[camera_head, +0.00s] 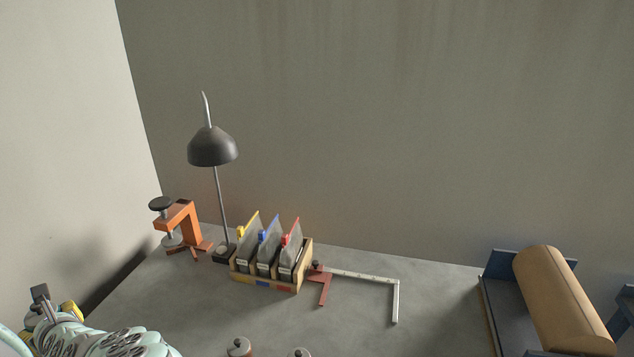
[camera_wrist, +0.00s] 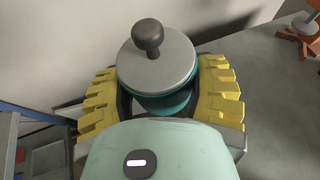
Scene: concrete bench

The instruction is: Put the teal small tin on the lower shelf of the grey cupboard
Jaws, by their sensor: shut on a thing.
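The teal small tin (camera_wrist: 178,101) shows in the wrist view, with a round grey lid (camera_wrist: 180,66) and a dark knob on top. My gripper (camera_wrist: 160,92) has its yellow ribbed fingers on either side of the tin and is shut on it. The tin's lower part is hidden behind my wrist. In the head view my gripper (camera_head: 68,312) is at the bottom left corner, partly cut off, and the tin is hardly readable there. I cannot make out the grey cupboard or its lower shelf in either view.
On the bench (camera_head: 200,310) stand an orange clamp (camera_head: 182,222), a dark lamp (camera_head: 213,147), a wooden file box (camera_head: 270,272) and a metal square (camera_head: 365,277). A blue stand with a brown roll (camera_head: 560,300) is at right. Two knobbed tops (camera_head: 239,347) show at the front edge. A blue frame (camera_wrist: 8,145) is at left in the wrist view.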

